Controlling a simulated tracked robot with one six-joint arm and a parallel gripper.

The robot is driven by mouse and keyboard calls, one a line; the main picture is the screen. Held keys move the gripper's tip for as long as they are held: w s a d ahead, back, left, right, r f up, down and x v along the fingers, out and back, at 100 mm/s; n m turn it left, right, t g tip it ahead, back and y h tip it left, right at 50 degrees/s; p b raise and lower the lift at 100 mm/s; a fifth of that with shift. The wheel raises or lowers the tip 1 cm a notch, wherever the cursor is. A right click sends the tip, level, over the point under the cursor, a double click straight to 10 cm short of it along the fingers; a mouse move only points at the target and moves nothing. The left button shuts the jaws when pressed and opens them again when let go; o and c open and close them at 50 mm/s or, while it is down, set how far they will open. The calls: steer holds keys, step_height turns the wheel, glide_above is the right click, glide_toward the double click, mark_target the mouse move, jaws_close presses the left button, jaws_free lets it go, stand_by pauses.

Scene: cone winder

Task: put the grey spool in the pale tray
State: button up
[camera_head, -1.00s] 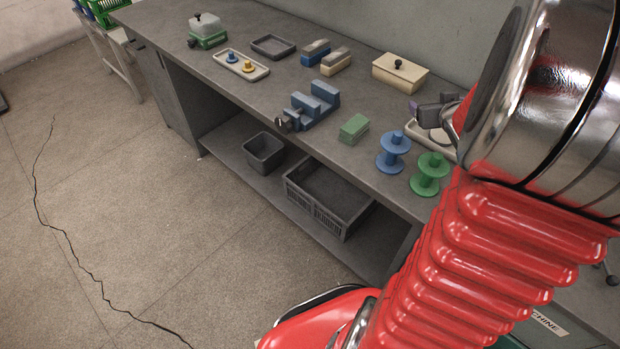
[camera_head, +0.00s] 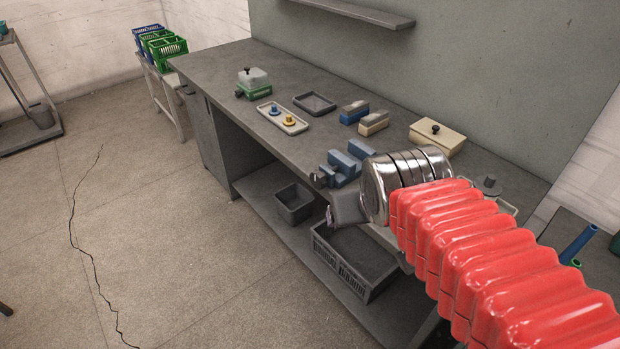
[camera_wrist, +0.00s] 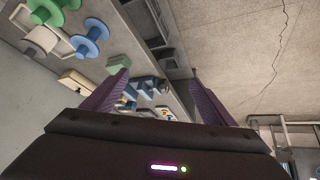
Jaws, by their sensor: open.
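The grey spool (camera_head: 490,185) is at the right of the bench in the head view, its top showing above my red arm. It appears to stand in the pale tray (camera_head: 507,207), whose rim is partly hidden by the arm. In the wrist view the grey spool (camera_wrist: 40,39) is at the upper left, beside the blue spool (camera_wrist: 90,38) and the green spool (camera_wrist: 52,10). My gripper (camera_wrist: 156,78) is open, with nothing between its fingers, and well apart from the grey spool.
A pale tray with blue and yellow pegs (camera_head: 283,118), a dark tray (camera_head: 314,103) and a cream lidded box (camera_head: 437,138) stand on the bench. A blue stepped block (camera_head: 345,163) is near my wrist. A grey bin (camera_head: 295,203) and crate (camera_head: 353,262) are below.

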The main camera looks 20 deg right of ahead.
steer(key=s+a+n+g+y, duration=0.1)
steer(key=s+a, duration=0.3)
steer(key=a, duration=0.2)
steer(key=shift+s+f+y, duration=0.15)
steer(key=shift+s+y, duration=0.25)
